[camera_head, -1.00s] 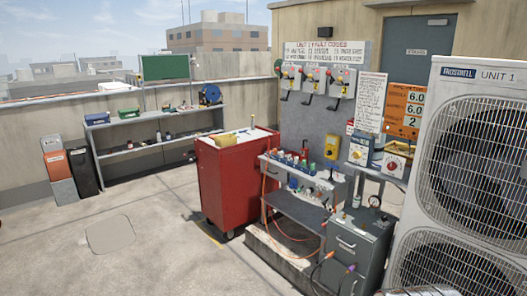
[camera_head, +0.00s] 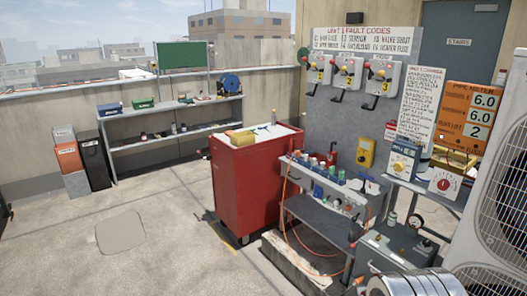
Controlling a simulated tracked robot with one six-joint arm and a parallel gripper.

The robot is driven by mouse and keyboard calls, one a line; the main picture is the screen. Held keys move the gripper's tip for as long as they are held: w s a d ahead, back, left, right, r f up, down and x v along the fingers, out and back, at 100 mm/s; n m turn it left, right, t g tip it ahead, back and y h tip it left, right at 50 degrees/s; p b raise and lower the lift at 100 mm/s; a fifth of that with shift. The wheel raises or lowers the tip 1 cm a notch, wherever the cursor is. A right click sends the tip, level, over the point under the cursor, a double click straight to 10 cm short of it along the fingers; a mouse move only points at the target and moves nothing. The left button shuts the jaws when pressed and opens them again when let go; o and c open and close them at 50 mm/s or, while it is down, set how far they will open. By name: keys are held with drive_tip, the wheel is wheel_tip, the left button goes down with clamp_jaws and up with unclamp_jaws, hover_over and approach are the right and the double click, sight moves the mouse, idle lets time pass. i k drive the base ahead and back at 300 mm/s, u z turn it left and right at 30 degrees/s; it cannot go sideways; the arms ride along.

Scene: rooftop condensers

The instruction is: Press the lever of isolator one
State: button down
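Three grey isolator boxes hang in a row on the grey panel under the fault code sign: a left one (camera_head: 318,69), a middle one (camera_head: 347,73) and a right one (camera_head: 383,78). Each has a red and yellow knob, a small yellow label and a black lever below. The left lever (camera_head: 310,94), middle lever (camera_head: 338,97) and right lever (camera_head: 371,103) all slant down. The label numbers are too small to read surely, so I cannot tell which is isolator one. My gripper is not in view.
A red cabinet (camera_head: 245,185) and a bench (camera_head: 325,215) with bottles stand before the panel. A yellow meter (camera_head: 365,152) hangs lower. The condenser (camera_head: 497,225) is at right. A ribbed metal cylinder (camera_head: 415,284) is at the bottom. Open floor (camera_head: 150,265) lies left.

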sight(304, 59)
drive_tip(key=u, duration=0.2)
drive_tip(key=i, duration=1.6)
drive_tip(key=u, duration=0.45)
drive_tip(key=i, duration=2.15)
drive_tip(key=u, duration=0.2)
